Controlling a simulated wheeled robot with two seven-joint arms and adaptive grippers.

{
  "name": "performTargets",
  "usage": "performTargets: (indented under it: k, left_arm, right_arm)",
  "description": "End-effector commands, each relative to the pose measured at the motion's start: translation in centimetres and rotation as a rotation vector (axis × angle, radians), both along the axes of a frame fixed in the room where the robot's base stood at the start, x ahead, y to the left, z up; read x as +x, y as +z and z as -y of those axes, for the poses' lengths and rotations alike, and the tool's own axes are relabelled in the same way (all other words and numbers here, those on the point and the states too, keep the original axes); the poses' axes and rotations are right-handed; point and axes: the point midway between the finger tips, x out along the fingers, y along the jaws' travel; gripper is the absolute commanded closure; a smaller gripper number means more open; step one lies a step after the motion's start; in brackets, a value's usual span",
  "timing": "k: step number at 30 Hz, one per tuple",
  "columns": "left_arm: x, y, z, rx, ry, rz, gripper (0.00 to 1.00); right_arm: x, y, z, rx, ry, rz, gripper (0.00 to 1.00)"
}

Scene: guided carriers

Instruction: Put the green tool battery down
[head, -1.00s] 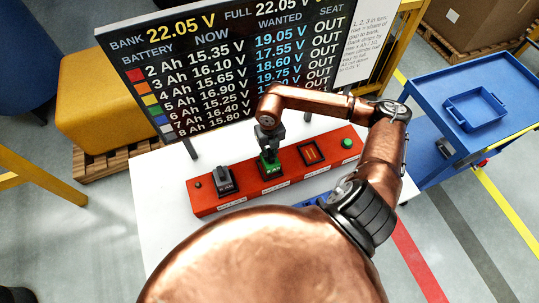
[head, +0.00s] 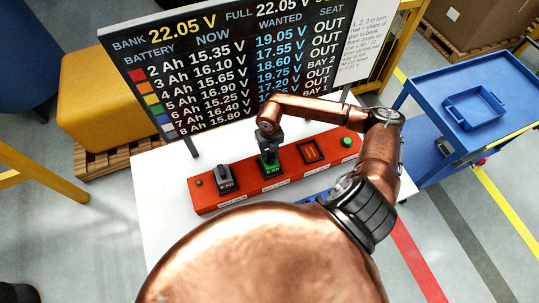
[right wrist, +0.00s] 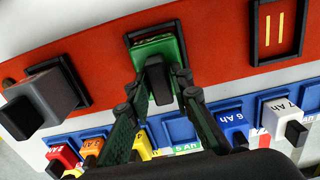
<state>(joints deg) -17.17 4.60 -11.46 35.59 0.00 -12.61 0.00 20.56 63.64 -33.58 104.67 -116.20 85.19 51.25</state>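The green tool battery (head: 270,169) sits in the second bay from the left of the red charger (head: 235,190). In the right wrist view the battery (right wrist: 168,50) stands in its bay with its black handle toward me. My right gripper (right wrist: 159,86) is around the handle, one finger on each side, with small gaps showing, so it looks open. In the head view the right gripper (head: 268,150) is directly over the battery and hides part of it. My left gripper is not in view.
A dark battery (head: 225,178) fills the leftmost bay; the third bay (head: 311,152) is empty. Several coloured batteries, such as the blue one (right wrist: 230,122), stand in a row before the charger. The voltage board (head: 240,75) stands behind. A blue cart (head: 465,80) is at right.

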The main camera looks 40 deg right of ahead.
Motion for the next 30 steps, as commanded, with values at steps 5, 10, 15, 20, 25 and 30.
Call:
performTargets:
  k: [5,10,15,20,25,30]
  left_arm:
    - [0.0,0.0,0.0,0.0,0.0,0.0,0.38]
    - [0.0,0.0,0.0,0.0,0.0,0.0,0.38]
    - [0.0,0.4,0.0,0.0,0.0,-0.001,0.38]
    - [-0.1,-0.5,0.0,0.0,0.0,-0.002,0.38]
    - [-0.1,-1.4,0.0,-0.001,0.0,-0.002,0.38]
    - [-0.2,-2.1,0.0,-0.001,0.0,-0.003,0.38]
  right_arm:
    - [0.0,0.1,0.0,0.0,0.0,0.001,0.67]
    - [0.0,0.1,0.0,0.0,0.0,0.001,0.67]
    - [0.0,0.5,0.0,0.0,0.0,0.001,0.67]
    - [0.2,2.5,0.1,-0.002,0.001,0.006,0.67]
    - [0.2,6.2,0.1,-0.003,0.001,0.006,0.67]
    - [0.2,9.5,0.0,-0.002,0.001,0.005,0.67]
